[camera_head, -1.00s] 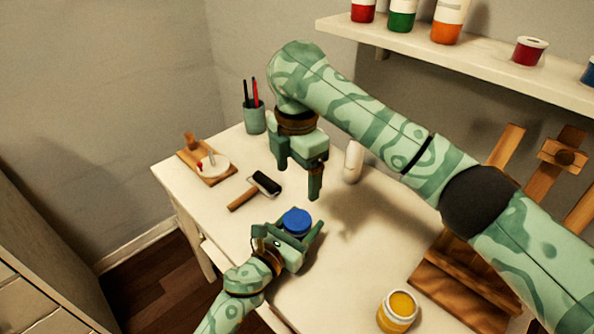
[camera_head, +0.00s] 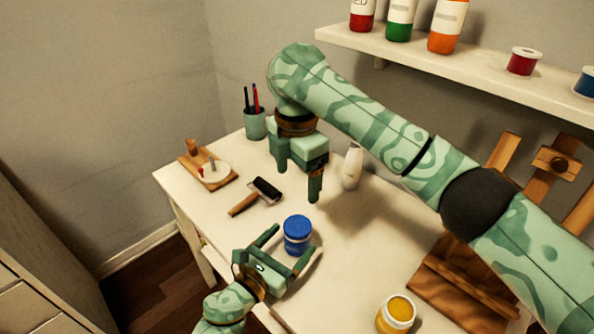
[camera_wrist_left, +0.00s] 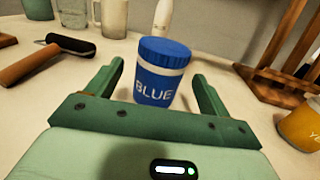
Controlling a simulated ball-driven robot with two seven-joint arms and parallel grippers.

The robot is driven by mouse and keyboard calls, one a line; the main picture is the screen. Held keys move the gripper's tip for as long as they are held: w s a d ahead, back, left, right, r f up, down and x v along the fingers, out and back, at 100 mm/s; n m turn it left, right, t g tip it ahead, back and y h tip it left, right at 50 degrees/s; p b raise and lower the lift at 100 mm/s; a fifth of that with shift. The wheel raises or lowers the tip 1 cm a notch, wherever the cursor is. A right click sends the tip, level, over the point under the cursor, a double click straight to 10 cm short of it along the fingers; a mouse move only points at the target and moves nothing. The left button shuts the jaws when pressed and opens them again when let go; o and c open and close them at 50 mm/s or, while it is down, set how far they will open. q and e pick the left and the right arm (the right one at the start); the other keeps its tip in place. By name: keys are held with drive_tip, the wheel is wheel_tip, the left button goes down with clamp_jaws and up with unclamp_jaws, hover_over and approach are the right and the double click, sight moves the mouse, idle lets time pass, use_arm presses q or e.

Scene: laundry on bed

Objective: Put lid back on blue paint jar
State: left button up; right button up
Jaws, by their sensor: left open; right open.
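The blue paint jar (camera_head: 297,236) stands upright on the white table, with a blue ridged lid (camera_wrist_left: 165,50) on its top. In the left wrist view the jar (camera_wrist_left: 155,86) shows the word BLUE and a white band below the lid. My left gripper (camera_head: 291,247) is open, with its fingers reaching toward the jar from the front. In the wrist view the jar stands beyond the palm, between the lines of the two fingers. My right gripper (camera_head: 298,183) is open and empty above the table, pointing down, behind the jar.
A yellow paint jar (camera_head: 396,314) stands at the front right, near the wooden easel (camera_head: 462,280). A roller (camera_head: 257,195), a wooden board (camera_head: 209,170), a pen cup (camera_head: 255,124) and a white bottle (camera_head: 352,167) are farther back. The shelf (camera_head: 470,72) holds several paints.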

use_arm(q)
drive_tip(key=v, duration=1.1)
drive_tip(key=shift+s, duration=0.1)
